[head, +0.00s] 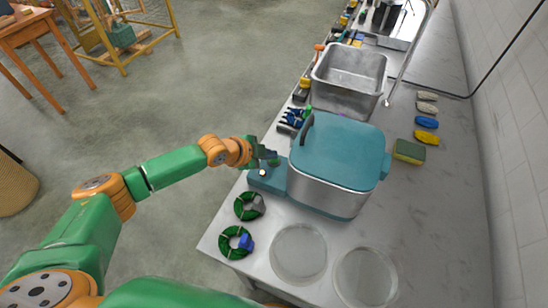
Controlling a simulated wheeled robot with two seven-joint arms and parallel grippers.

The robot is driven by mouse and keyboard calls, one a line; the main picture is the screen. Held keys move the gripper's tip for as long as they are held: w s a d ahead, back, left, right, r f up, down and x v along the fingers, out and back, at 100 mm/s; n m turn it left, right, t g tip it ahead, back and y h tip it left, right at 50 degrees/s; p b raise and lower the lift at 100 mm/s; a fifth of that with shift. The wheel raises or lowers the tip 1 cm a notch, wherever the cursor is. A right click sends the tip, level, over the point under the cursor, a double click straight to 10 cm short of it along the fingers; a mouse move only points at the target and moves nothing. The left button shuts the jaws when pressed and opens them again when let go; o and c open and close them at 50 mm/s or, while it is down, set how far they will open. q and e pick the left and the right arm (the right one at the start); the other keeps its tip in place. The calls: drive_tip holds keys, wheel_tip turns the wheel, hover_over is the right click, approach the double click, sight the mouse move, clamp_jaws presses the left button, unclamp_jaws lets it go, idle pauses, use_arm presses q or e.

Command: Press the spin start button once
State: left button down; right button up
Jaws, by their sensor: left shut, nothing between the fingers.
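A metal box-shaped machine (327,193) with a teal lid (338,147) stands on the counter, its lid shut. A teal base part (268,180) sticks out from its left side. A small pale round spot, perhaps the spin start button (262,173), shows on this part. My left gripper (272,158) is shut and empty, just above and behind that spot. I cannot tell whether its fingertips touch the base. My right gripper is not in view.
Two green wool rings (249,206) (236,242) and two clear round dishes (298,254) (365,278) lie in front of the machine. A metal basin (347,80) stands behind it. A green-and-yellow sponge (409,151) and several small skeins (426,122) lie to the right.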

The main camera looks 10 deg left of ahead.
sight(270, 161)
use_arm(q)
drive_tip(key=shift+f, duration=0.1)
idle(0.3)
drive_tip(key=shift+r+p, duration=0.9)
drive_tip(key=shift+r, duration=0.05)
wheel_tip(270, 161, up, 5)
drive_tip(key=p, duration=0.4)
drive_tip(key=shift+p, duration=0.3)
drive_tip(key=shift+a, duration=0.1)
